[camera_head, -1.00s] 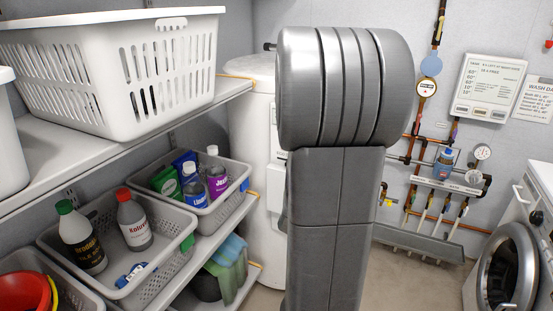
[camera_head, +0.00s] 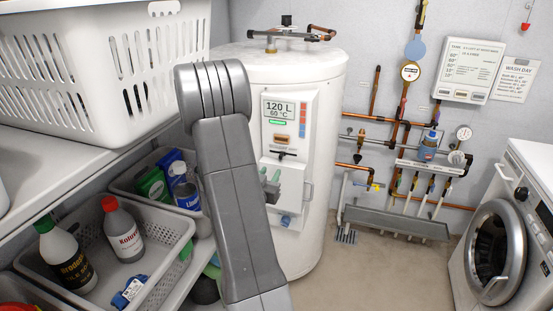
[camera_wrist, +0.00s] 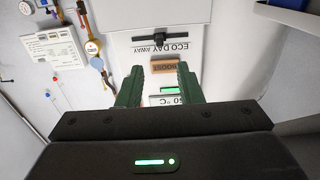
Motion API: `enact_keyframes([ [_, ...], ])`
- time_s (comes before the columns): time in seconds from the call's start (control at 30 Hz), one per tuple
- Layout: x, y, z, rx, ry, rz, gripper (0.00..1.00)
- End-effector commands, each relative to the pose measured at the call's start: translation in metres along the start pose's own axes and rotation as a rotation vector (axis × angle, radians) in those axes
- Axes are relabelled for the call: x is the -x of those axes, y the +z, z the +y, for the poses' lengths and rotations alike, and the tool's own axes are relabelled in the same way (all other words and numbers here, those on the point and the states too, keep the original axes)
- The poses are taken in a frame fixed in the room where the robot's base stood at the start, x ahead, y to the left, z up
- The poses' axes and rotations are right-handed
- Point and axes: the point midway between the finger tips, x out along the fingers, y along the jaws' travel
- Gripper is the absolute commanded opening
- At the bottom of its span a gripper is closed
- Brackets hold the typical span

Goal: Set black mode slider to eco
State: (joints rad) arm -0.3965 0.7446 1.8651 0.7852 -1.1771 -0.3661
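The black mode slider (camera_head: 282,153) is a dark bar with a knob on the front panel of the white water heater (camera_head: 325,90). In the wrist view its knob (camera_wrist: 173,46) stands near the middle of a thin black track, beside the lettering ECO DAY AWAY (camera_wrist: 176,46). Exactly which word it points at I cannot tell. My gripper (camera_head: 270,180) is in front of the panel, below the slider in the head view. In the wrist view its green fingers (camera_wrist: 160,70) are apart and empty, with the brown BOOST button showing between them.
A display (camera_head: 280,108) reading 120 L and 60 °C is above the slider. Shelves with a white laundry basket (camera_head: 100,65) and bottle bins stand close on the left. Pipes and a washing machine (camera_head: 500,240) are on the right. The floor between is clear.

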Motion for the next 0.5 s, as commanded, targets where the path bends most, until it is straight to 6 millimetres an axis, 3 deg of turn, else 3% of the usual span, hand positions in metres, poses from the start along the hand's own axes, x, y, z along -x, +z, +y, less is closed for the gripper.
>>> enact_keyframes([
  [0.2, -0.049, -0.001, 0.001, 0.0, 0.002, 0.0, 0.33],
  [0.5, -0.089, 0.0, 0.001, 0.001, -0.001, -0.001, 0.33],
])
